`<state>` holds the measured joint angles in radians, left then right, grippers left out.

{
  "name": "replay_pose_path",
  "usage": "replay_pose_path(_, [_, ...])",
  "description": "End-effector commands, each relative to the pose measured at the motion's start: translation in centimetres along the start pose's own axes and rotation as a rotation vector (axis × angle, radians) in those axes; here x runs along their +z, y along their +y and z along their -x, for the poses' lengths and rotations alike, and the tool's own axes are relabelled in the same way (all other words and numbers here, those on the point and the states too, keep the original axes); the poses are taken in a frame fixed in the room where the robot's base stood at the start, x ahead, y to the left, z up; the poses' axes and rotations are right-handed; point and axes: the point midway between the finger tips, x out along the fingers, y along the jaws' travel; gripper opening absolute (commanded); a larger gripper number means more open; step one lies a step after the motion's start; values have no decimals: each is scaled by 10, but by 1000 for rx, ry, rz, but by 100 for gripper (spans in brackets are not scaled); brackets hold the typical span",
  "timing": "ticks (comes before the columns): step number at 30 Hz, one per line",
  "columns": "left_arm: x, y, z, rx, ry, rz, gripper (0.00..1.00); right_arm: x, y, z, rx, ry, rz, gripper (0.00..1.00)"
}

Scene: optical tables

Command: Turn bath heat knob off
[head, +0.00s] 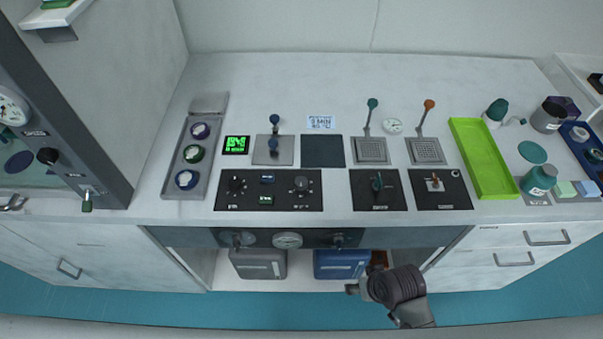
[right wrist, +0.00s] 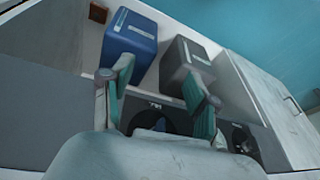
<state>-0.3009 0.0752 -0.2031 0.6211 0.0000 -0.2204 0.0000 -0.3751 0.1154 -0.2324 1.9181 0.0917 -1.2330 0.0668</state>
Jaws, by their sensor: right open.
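The front panel (head: 262,239) under the counter edge carries a left knob (head: 237,239), a round gauge (head: 287,240) and a right knob (head: 338,240). I cannot read which knob is the bath heat one. My right gripper (head: 352,288) is below and in front of this panel, apart from the knobs. In the right wrist view its two fingers (right wrist: 160,82) are spread with nothing between them. There, a dark round dial (right wrist: 160,122) shows beyond the fingers and a knob (right wrist: 242,138) to their right. My left gripper is not in view.
A grey bin (head: 258,263) and a blue bin (head: 334,264) stand in the open space below the panel. More knobs sit on a black panel (head: 268,203) on the counter. Drawers flank the opening. The blue floor in front is clear.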

Motion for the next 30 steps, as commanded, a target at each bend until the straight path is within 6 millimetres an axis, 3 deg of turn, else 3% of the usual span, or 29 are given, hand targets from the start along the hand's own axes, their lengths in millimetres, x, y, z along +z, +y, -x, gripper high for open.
replay_pose_path(1, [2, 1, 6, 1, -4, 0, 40, -22, -14, 15, -32, 22, 5, 60])
replay_pose_path(6, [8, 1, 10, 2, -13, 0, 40, -75, -63, 36, -152, 45, 19, 60])
replay_pose_path(11, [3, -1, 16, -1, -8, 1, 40, -118, -111, 60, -256, 44, 57, 60])
replay_pose_path(18, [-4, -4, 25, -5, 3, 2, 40, -170, -181, 111, -361, -23, 169, 60])
replay_pose_path(21, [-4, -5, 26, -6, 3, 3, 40, -194, -200, 124, -343, -97, 219, 60])
replay_pose_path(25, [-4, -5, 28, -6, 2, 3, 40, -227, -199, 139, -238, -196, 224, 60])
replay_pose_path(30, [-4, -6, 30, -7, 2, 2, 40, -271, -167, 163, -55, -268, 141, 60])
